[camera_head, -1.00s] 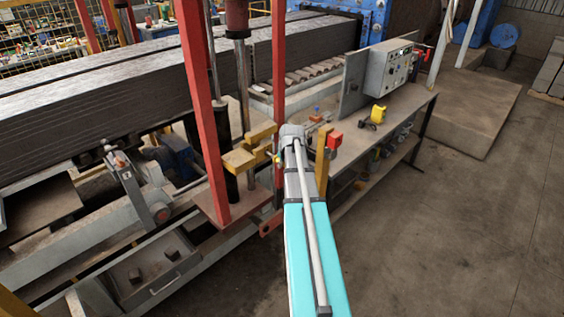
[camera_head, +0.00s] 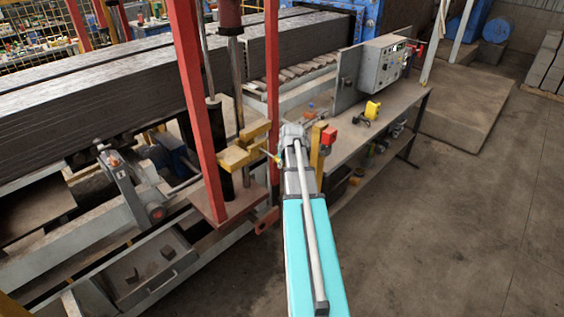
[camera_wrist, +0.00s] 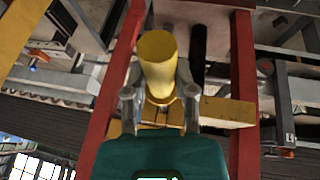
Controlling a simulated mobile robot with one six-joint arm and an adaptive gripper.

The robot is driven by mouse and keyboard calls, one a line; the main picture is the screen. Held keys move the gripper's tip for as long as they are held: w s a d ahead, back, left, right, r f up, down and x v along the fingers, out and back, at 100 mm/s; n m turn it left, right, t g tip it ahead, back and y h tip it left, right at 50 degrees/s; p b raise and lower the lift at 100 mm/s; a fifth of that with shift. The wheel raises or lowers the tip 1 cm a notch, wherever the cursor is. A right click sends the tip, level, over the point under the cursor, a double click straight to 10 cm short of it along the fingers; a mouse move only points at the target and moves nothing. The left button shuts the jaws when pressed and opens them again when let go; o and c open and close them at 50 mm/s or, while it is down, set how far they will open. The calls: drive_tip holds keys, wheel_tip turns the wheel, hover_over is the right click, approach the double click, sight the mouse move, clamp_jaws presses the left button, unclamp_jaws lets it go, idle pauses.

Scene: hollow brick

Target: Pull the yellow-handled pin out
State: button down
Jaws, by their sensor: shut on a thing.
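The yellow handle (camera_wrist: 157,62) of the pin stands between the two grey fingers of my gripper (camera_wrist: 158,98) in the wrist view. My gripper is shut on it. In the head view my gripper is at the far end of my arm, close to the right side of the yellow block bracket (camera_head: 238,156), and mostly hidden by the arm. The bracket also shows behind the handle in the wrist view (camera_wrist: 225,112). The pin's shaft is hidden, so I cannot tell how far it sits in the bracket.
Red upright posts (camera_head: 197,110) stand beside the bracket. A bench (camera_head: 352,124) with a grey control box (camera_head: 383,64) and a yellow item (camera_head: 372,109) is on the right. Stacked dark slabs (camera_head: 90,85) lie at left. The concrete floor (camera_head: 450,220) at right is clear.

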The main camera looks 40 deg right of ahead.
drive_tip(key=shift+s, duration=0.25)
drive_tip(key=shift+s+d, duration=0.1)
drive_tip(key=shift+s, duration=0.95)
drive_tip(key=shift+s, duration=0.35)
drive_tip(key=shift+s+d, duration=0.1)
drive_tip(key=shift+s, duration=0.6)
drive_tip(key=shift+s, duration=0.65)
drive_tip(key=shift+s+d, duration=0.2)
drive_tip(key=shift+s, duration=1.7)
drive_tip(key=shift+f, duration=0.15)
